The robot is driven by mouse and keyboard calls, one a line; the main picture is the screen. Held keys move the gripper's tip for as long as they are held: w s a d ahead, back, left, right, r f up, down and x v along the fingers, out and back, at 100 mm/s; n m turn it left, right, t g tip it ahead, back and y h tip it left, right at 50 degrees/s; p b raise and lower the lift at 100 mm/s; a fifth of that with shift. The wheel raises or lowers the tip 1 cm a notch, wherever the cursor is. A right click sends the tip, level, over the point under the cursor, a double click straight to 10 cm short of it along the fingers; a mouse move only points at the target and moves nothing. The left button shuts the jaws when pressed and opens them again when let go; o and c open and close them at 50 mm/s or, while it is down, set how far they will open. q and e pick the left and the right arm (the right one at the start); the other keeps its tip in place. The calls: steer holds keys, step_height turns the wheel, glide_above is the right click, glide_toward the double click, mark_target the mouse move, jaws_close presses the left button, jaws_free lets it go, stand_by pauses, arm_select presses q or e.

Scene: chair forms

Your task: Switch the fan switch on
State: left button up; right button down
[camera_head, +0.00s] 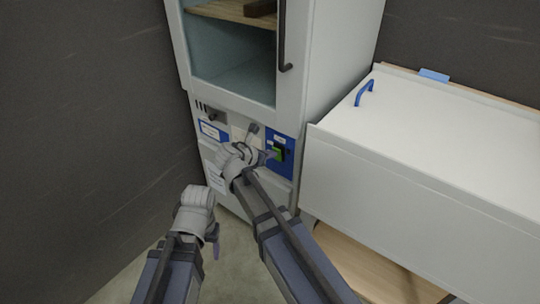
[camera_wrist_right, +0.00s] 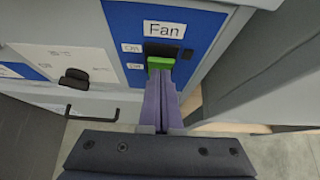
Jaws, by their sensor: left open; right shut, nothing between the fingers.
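The fan switch (camera_head: 277,154) is a green rocker in a dark housing on a blue panel on the cabinet front. In the right wrist view the green rocker (camera_wrist_right: 161,62) sits under a white "Fan" label (camera_wrist_right: 165,29), with two small labels to its left. My right gripper (camera_head: 268,154) is shut and empty, its fingertips (camera_wrist_right: 160,76) at the lower edge of the rocker. I cannot tell whether they touch it. My left gripper (camera_head: 215,242) is low in front of the cabinet, away from the switch, and its fingers are mostly hidden.
The cabinet (camera_head: 318,75) has a glass-fronted upper compartment with a dark handle (camera_head: 284,50). A white box-like unit (camera_head: 420,145) with a blue handle (camera_head: 365,92) stands to the right. A dark knob (camera_wrist_right: 74,77) is left of the blue panel. A dark wall (camera_head: 85,120) stands at left.

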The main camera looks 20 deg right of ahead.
steer(key=shift+w+d+r+y+p, duration=0.35)
steer(key=shift+r+p, duration=0.25)
steer(key=shift+p, duration=0.65)
steer(key=shift+d+f+g, duration=0.1)
steer(key=shift+f+g, duration=0.2)
steer(key=shift+f, duration=0.05)
steer(key=shift+r, duration=0.15)
steer(key=shift+r+p, duration=0.7)
steer(key=shift+p, duration=0.1)
